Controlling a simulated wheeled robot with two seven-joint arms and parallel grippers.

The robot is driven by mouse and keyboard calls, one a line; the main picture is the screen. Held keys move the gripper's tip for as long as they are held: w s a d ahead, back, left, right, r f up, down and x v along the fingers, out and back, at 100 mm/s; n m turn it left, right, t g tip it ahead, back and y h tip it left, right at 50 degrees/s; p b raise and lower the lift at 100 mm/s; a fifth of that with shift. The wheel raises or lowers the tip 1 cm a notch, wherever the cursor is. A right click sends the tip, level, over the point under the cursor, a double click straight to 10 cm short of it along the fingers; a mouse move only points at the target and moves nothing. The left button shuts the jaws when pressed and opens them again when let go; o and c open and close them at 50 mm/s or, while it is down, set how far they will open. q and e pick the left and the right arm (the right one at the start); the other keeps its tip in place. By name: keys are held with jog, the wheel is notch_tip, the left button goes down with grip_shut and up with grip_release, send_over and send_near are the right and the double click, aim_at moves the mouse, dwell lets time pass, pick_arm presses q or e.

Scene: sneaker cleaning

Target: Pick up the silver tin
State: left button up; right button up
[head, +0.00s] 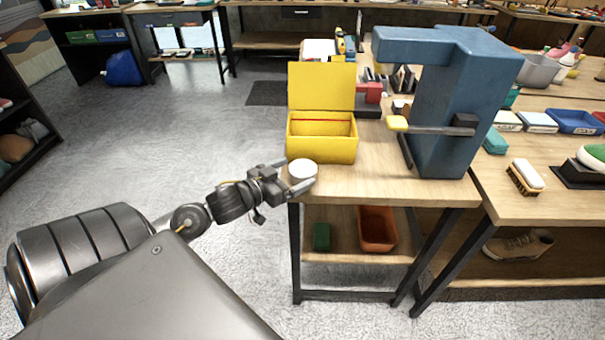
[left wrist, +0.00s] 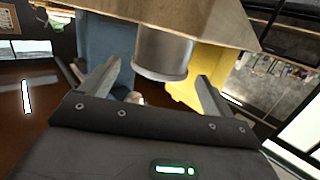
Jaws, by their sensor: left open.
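The silver tin (head: 303,169) stands at the front left corner of the wooden table, just in front of the yellow box. In the head view its pale round top shows. My left gripper (head: 296,177) is at the tin, with its fingers open on either side of it. In the left wrist view the tin (left wrist: 163,54) appears as a grey cylinder between the two open fingertips (left wrist: 158,80), with a gap visible on both sides. My right gripper is not in view.
An open yellow box (head: 322,148) stands right behind the tin. A large blue press-like machine (head: 452,105) stands to the right. A brush (head: 526,178) lies on the right table. A lower shelf holds an orange bin (head: 377,229) and a green box (head: 321,237).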

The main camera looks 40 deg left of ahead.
aim_at(299, 171)
pick_arm(q)
jog(key=x, duration=0.4)
jog(key=shift+f, duration=0.1)
jog(key=shift+c, duration=0.2)
jog(key=c, duration=0.9)
